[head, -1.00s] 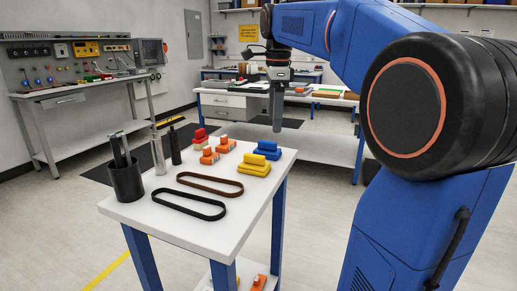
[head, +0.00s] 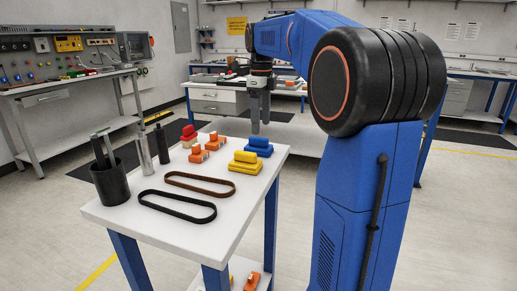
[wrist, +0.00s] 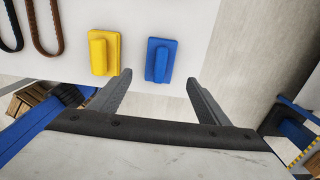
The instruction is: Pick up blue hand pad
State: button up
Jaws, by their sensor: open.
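The blue hand pad (head: 259,146) lies on the white table near its right back edge, behind the yellow pad (head: 246,161). In the wrist view the blue hand pad (wrist: 160,60) lies flat just beyond the fingertips, between their lines, with the yellow pad (wrist: 104,52) to its left. My gripper (head: 260,128) is above the blue pad in the head view, pointing down. In the wrist view my gripper (wrist: 160,80) has its two fingers wide apart with nothing between them.
The white table (head: 200,235) also holds a brown belt (head: 200,184), a black belt (head: 177,206), a red pad (head: 189,133), orange and white parts (head: 198,154), bottles and a black cup (head: 111,185) with tools. A workbench (head: 217,104) stands behind.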

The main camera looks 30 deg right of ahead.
aim_at(259, 138)
notch_tip(259, 138, down, 3)
jog(key=shift+f, duration=0.2)
jog(key=shift+w+a+f, duration=0.15)
jog(key=shift+f, duration=1.15)
jog(key=shift+w+a+f, duration=0.1)
jog(key=shift+w+f, duration=0.05)
jog(key=shift+f, duration=1.15)
jog(key=c, duration=1.2)
jog(key=shift+r, duration=0.15)
jog(key=shift+c, duration=0.2)
notch_tip(259, 138, up, 10)
jog(key=shift+f, duration=0.1)
